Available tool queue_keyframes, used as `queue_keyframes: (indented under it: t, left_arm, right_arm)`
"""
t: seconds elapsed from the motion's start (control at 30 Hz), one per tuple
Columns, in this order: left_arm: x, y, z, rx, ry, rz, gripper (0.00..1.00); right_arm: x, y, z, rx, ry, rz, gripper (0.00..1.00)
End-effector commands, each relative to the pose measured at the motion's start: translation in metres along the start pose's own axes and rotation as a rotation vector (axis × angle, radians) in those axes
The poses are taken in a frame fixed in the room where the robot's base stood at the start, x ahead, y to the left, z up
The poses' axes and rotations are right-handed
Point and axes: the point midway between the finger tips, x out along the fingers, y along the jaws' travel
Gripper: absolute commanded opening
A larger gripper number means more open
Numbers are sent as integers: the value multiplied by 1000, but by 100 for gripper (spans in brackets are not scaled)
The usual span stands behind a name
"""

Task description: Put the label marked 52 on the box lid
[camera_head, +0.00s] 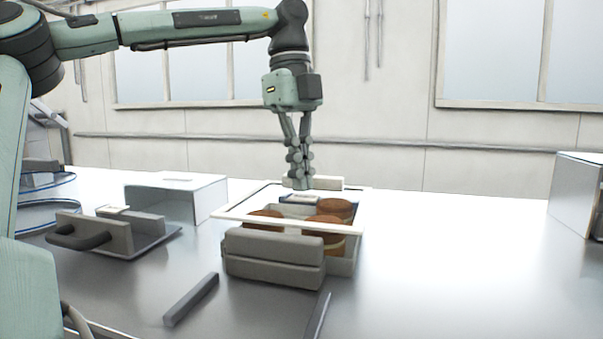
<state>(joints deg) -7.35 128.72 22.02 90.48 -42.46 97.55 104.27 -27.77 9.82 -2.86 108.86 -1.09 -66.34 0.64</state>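My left gripper (299,182) points straight down over the back edge of an open-looking box (344,266). Its fingers are close together, and I cannot tell whether they hold anything. A pale frame-like rim (270,223), perhaps the box lid, lies across the top of the box. Round brown filled pieces (335,208) show inside it. A small flat pale piece with a dark edge (300,198) is just below the fingertips; I cannot tell whether it is a label or whether they touch. No number 52 is readable. My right gripper is not in view.
A grey block (274,259) stands against the front of the box. A holder with a dark handle (80,236) and a pale open-fronted case (180,192) stand left. A dark bar (191,299) lies in front. A white case (576,194) stands far right; the table right of the box is clear.

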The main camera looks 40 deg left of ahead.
Motion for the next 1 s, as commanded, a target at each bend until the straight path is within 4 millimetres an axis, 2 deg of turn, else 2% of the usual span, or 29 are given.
queue_keyframes:
  t: [1.0]
  left_arm:
    - [8,0,1,0,0,0,0]
  right_arm:
    - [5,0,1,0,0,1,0]
